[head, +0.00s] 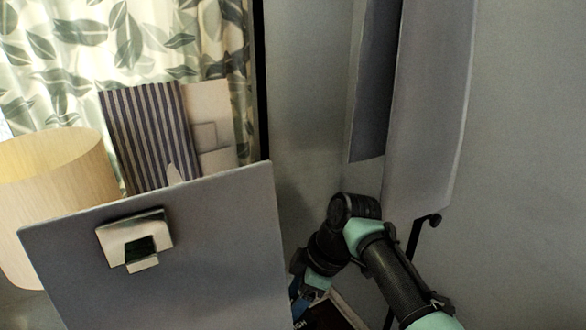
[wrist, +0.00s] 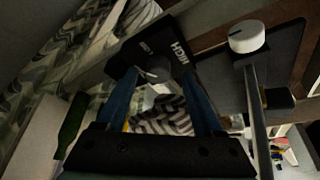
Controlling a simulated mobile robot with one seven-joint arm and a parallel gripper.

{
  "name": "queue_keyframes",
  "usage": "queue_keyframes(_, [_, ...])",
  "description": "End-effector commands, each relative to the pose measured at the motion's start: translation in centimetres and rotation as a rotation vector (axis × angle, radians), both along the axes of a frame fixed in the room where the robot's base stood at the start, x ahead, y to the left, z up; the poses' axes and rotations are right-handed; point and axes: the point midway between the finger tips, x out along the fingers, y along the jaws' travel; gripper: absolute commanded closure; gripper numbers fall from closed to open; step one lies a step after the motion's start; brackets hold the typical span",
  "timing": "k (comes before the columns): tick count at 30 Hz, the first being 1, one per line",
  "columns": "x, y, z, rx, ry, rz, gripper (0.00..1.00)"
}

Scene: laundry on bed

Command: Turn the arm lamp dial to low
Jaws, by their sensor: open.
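A black panel (wrist: 125,62) with white lettering lies beyond my gripper (wrist: 161,74) in the wrist view. "HIGH" is readable on it; a second, smaller label to its left is too small to read surely. A dark round dial (wrist: 155,74) sits on the panel between my two blue fingertips. The fingers are open on either side of it; I cannot tell whether they touch it. The dial's pointer is not clear. In the head view, my gripper (head: 302,296) is low in the middle, partly hidden by a grey board, with a bit of the lettered panel (head: 312,311) below.
A white knob (wrist: 246,37) and a metal bar (wrist: 257,105) stand right of my fingers. In the head view, a grey board (head: 200,265) with a metal fitting (head: 134,240) blocks the lower left. A pale lampshade (head: 55,180) and a striped cloth (head: 145,135) are behind it.

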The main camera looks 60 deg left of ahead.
Motion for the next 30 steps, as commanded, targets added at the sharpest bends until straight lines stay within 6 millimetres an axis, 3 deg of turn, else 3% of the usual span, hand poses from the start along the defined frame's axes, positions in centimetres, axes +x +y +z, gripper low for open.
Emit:
queue_keyframes(1, [-0.06, 0.04, -0.92, -0.001, 0.001, 0.000, 0.31])
queue_keyframes(9, [-0.09, 0.06, -1.19, -0.001, 0.001, 0.000, 0.33])
queue_keyframes(18, [-0.14, 0.04, -1.16, -0.001, 0.003, 0.001, 0.87])
queue_keyframes(21, [-0.21, 0.00, -1.15, -0.003, 0.004, 0.003, 1.00])
queue_keyframes(30, [-0.44, -0.02, -1.05, -0.004, 0.010, -0.019, 1.00])
